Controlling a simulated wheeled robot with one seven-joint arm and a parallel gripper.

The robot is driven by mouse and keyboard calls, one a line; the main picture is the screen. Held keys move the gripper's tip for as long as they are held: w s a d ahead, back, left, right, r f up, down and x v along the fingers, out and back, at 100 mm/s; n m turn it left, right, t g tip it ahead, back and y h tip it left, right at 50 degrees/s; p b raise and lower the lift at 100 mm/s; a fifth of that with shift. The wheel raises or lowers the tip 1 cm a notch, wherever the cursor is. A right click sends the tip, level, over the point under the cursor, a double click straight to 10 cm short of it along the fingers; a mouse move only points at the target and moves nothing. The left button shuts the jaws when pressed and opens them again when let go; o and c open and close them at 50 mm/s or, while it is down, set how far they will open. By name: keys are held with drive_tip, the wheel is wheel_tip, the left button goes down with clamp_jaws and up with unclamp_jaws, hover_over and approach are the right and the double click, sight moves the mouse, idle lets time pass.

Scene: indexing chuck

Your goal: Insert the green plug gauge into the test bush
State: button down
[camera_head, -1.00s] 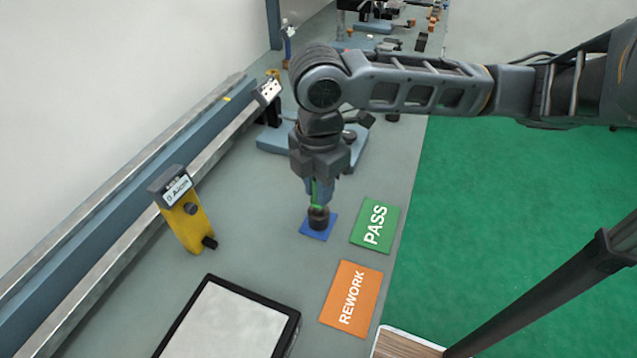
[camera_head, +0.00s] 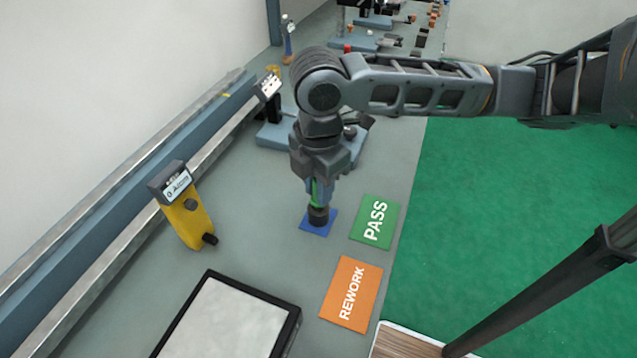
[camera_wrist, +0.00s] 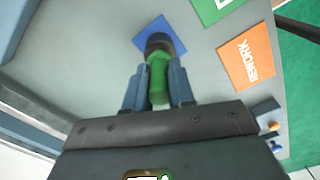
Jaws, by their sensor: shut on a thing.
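My gripper (camera_head: 318,190) points down over the blue square mat (camera_head: 327,230). It is shut on the green plug gauge (camera_head: 315,190), whose green body shows between the two fingers in the wrist view (camera_wrist: 158,82). The dark round test bush (camera_head: 318,214) stands on the blue mat, directly below the gauge. In the wrist view the gauge's far end meets the dark bush (camera_wrist: 158,42). Whether the gauge's tip is inside the bore or only resting on the rim is hidden.
A green PASS card (camera_head: 375,222) and an orange REWORK card (camera_head: 351,294) lie to the right. A yellow gauge stand with a display (camera_head: 187,215) is at left. A black-framed tray (camera_head: 292,325) lies in front. A blue-grey fixture (camera_head: 272,138) stands behind my gripper.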

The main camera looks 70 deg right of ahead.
drive_tip(key=shift+f, duration=0.8)
idle(1.1)
drive_tip(key=shift+r, duration=0.1)
idle(0.5)
drive_tip(key=shift+r, duration=3.9)
